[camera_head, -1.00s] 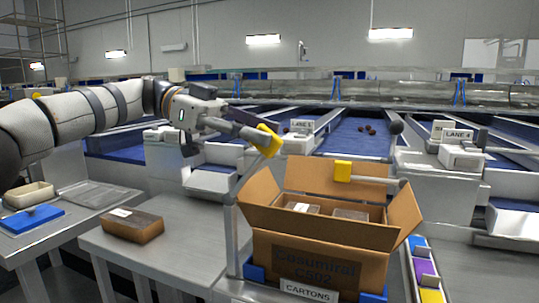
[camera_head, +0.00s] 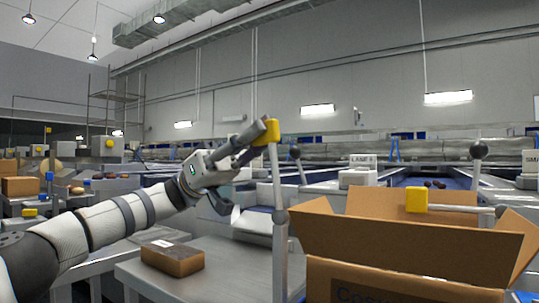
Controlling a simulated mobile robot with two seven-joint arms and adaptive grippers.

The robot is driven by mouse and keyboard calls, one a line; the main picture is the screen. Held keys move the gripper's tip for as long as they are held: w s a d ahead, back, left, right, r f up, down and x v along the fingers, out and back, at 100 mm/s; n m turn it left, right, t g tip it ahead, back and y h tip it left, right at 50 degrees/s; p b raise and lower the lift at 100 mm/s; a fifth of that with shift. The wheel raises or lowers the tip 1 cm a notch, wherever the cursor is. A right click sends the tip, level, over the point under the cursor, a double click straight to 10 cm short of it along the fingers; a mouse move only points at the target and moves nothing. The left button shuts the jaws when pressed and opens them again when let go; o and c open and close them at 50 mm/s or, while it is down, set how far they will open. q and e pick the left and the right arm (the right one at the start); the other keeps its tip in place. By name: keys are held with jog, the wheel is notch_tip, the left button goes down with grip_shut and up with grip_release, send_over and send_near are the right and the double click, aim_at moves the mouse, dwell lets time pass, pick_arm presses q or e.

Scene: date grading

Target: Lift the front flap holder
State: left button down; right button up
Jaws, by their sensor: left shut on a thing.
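The front flap holder is a metal rod (camera_head: 276,180) with a yellow block (camera_head: 267,132) at its end. It stands nearly upright on a post at the left of the open cardboard carton (camera_head: 400,253). My left gripper (camera_head: 262,131) is shut on the yellow block, clear above the carton. The carton's near flap is raised and leans outward, with no holder on it. A second holder with a yellow block (camera_head: 416,200) lies level across the carton top from the right. My right gripper is not in view.
A brown box (camera_head: 172,258) lies on the grey table (camera_head: 222,283) left of the carton. Posts with black knobs stand behind the carton, at left (camera_head: 295,153) and right (camera_head: 479,149). Conveyor lanes run behind. The air above the table is free around my left arm.

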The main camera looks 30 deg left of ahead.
pick_arm(q)
jog(key=shift+a+f+h+b, duration=0.1)
jog(key=shift+a+h+b, duration=0.25)
jog(key=shift+b, duration=0.15)
jog(key=c, duration=1.9)
grip_release()
jog(key=v, duration=0.7)
jog(key=shift+a+f, duration=0.1)
jog(key=shift+a, duration=0.2)
